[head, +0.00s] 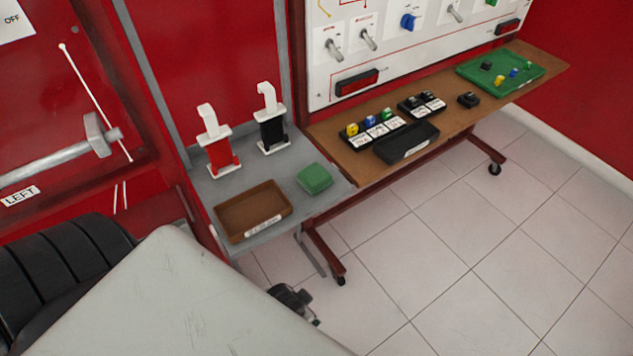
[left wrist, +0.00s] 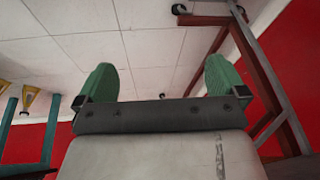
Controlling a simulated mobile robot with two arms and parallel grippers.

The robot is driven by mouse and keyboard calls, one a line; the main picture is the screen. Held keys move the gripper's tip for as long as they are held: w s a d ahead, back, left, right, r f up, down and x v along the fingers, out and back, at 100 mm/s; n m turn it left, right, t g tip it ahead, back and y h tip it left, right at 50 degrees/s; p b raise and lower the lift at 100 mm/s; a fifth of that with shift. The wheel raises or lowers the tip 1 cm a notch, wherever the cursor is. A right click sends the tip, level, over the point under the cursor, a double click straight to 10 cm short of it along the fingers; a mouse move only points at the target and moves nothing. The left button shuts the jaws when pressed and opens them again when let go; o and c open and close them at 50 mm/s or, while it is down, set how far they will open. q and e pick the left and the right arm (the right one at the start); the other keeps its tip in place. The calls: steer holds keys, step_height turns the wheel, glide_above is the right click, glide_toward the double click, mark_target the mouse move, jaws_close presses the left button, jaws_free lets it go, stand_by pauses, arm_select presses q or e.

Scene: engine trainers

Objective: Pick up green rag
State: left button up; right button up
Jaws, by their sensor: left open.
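The green rag (head: 314,179) is a small folded square pad. It lies on a grey shelf (head: 275,232), just right of a brown tray (head: 224,226). In the left wrist view my left gripper (left wrist: 162,84) has its two green fingers spread wide. My right gripper is in neither view.
Red (head: 219,155) and black (head: 272,134) bottle-like holders with white tops stand behind the tray. A brown bench (head: 344,166) to the right bears switch boxes and a green tray (head: 478,84). A wheeled stand leg (head: 325,252) is below. Tiled floor at right is open.

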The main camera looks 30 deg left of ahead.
arm_select(q)
steer(key=w+r+m+t+b, duration=0.2)
steer(key=w+r+m+t, duration=0.8)
steer(key=w+r, duration=1.05)
steer(key=w+d+r+m+h, duration=0.1)
steer(key=d+r+m+h, duration=0.55)
steer(key=m, duration=0.55)
steer(key=w+d+r+m+h, duration=0.2)
steer(key=d+r+m+h, duration=0.2)
steer(key=r+m+h, duration=0.45)
steer(key=m+g+y+b, duration=0.1)
steer(key=m+g+y, duration=1.35)
steer(key=m, duration=0.95)
glide_toward(315, 174)
steer(key=shift+s+f+t, duration=0.1)
steer(key=shift+s+t, duration=0.35)
steer(key=shift+s, duration=0.05)
step_height(315, 174, down, 5)
steer(key=shift+a+r, duration=0.1)
steer(key=shift+r, duration=0.05)
steer(key=f, duration=0.5)
steer(key=shift+d+f+p, duration=0.25)
steer(key=shift+f+p, duration=0.05)
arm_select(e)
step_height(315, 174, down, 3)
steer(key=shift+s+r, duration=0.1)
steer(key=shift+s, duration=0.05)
